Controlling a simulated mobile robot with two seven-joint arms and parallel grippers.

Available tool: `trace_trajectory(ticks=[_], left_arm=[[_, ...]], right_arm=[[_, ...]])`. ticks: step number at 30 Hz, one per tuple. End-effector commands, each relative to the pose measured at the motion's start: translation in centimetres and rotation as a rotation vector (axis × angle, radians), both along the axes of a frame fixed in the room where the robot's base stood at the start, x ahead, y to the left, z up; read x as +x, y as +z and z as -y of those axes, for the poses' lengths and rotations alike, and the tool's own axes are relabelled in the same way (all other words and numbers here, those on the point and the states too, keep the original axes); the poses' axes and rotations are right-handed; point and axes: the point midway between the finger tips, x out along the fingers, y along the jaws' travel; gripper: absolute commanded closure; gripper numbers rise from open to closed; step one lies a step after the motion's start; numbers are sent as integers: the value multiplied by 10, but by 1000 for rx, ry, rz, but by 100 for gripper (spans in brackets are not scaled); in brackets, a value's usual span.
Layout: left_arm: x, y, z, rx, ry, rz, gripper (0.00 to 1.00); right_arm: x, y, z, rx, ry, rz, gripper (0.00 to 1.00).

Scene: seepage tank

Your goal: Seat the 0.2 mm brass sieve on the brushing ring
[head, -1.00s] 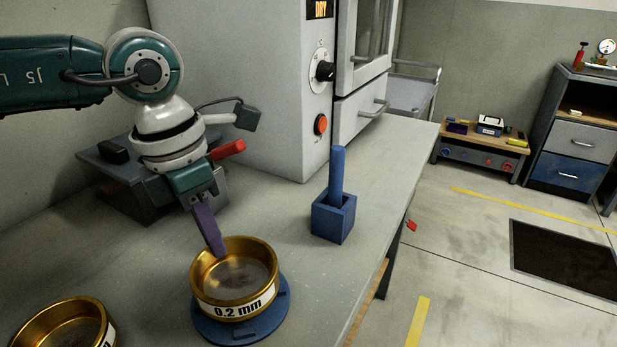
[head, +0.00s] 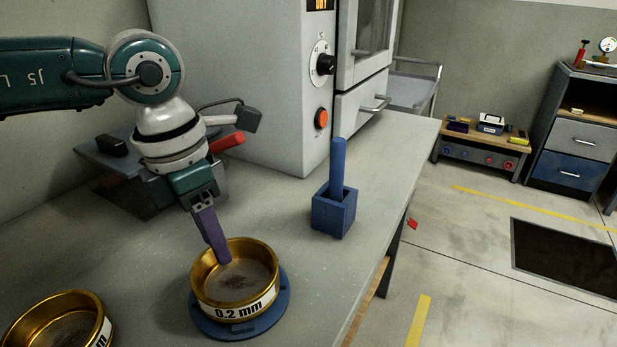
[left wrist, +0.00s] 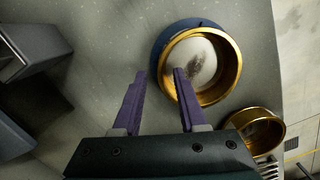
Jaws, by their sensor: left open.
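The 0.2 mm brass sieve (head: 245,304) stands on the blue brushing ring (head: 236,332), its label facing me. It looks upright; I cannot tell whether it sits fully flush. My left gripper (head: 223,257) is at the sieve's far left rim, its purple finger pointing down into the opening. In the left wrist view the left gripper (left wrist: 160,73) is open, one finger over the sieve (left wrist: 213,68) opening and the other outside its wall. The ring (left wrist: 157,48) shows past the sieve's edge there. My right gripper is out of view.
A second brass sieve (head: 62,323) stands at the lower left, its label partly cut off. A blue holder (head: 334,214) with an upright blue handle (head: 338,165) stands to the right. The grey oven (head: 240,80) is behind. The bench edge runs along the right.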

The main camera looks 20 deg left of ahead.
Motion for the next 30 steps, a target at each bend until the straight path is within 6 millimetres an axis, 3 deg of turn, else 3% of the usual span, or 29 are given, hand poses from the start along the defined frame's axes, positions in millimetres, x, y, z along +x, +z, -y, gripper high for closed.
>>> trace_trajectory(ticks=[7, 15, 21, 30], left_arm=[[0, 10, -1, 0, 0, 4, 58], [-6, 63, -4, 0, -1, 5, 58], [-9, 92, -5, 1, -1, 3, 58], [-11, 99, -6, 0, 0, -1, 58]], right_arm=[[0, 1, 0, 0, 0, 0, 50], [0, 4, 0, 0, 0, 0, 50], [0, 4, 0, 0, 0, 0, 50], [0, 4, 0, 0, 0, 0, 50]])
